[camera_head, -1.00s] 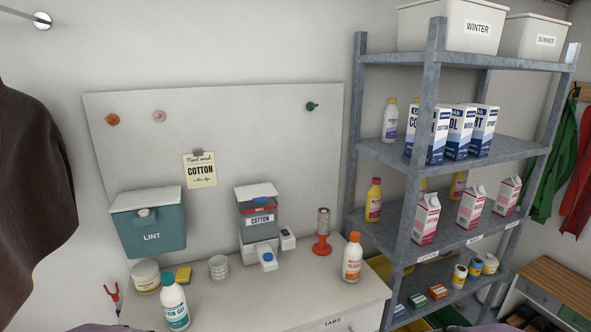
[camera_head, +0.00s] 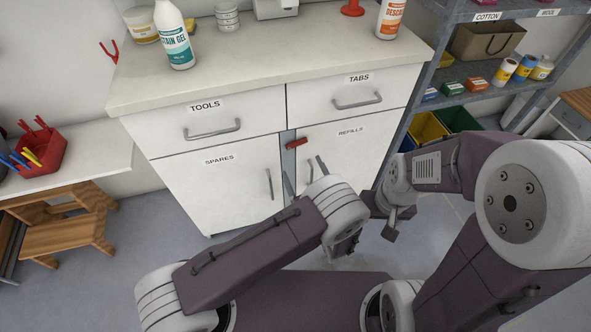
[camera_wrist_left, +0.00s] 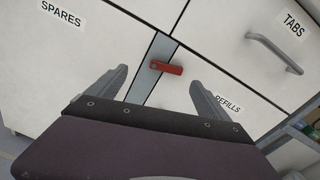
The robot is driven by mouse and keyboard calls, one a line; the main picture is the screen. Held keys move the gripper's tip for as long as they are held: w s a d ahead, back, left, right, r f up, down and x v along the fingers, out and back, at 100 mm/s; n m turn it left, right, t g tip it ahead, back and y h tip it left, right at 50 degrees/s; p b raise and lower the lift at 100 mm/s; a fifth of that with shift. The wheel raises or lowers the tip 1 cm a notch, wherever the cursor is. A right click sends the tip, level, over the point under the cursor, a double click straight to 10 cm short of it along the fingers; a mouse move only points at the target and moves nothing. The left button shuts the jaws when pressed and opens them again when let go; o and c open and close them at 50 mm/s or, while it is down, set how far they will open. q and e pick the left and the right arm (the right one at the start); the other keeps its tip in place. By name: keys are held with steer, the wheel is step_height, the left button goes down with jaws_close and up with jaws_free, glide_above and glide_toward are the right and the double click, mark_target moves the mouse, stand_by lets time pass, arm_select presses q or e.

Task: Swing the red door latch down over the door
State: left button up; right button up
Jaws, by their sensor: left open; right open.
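The red door latch (camera_head: 297,143) sits on a grey strip between the SPARES door (camera_head: 222,180) and the REFILLS door (camera_head: 345,155). It lies nearly level, with its right end in front of the REFILLS door's upper left corner. My left gripper (camera_head: 303,175) is open and empty, below the latch in the head view. In the left wrist view the latch (camera_wrist_left: 166,67) appears between and beyond the two fingers (camera_wrist_left: 158,92), apart from both. My right gripper (camera_head: 381,214) is open and empty, lower and to the right of the left one.
The TOOLS drawer (camera_head: 213,118) and TABS drawer (camera_head: 345,92) are shut above the doors, their handles jutting out. A side table (camera_head: 90,150) with a red tool holder (camera_head: 38,150) stands left. The metal shelf (camera_head: 425,97) stands right, with yellow and green bins low down.

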mark_target(297, 145)
arm_select(q)
steer(key=shift+m+t+h, duration=0.3)
steer(key=shift+h, duration=0.1)
steer(key=x, duration=0.2)
steer(key=b+x, duration=0.1)
steer(key=x, duration=0.2)
steer(key=d+b+x, duration=0.1)
steer(key=x, duration=0.1)
steer(key=shift+w+f, duration=0.35)
steer(key=shift+w, duration=0.2)
steer(key=shift+w+a+r, duration=0.1)
steer(key=shift+w+a, duration=0.05)
steer(key=shift+w, duration=0.25)
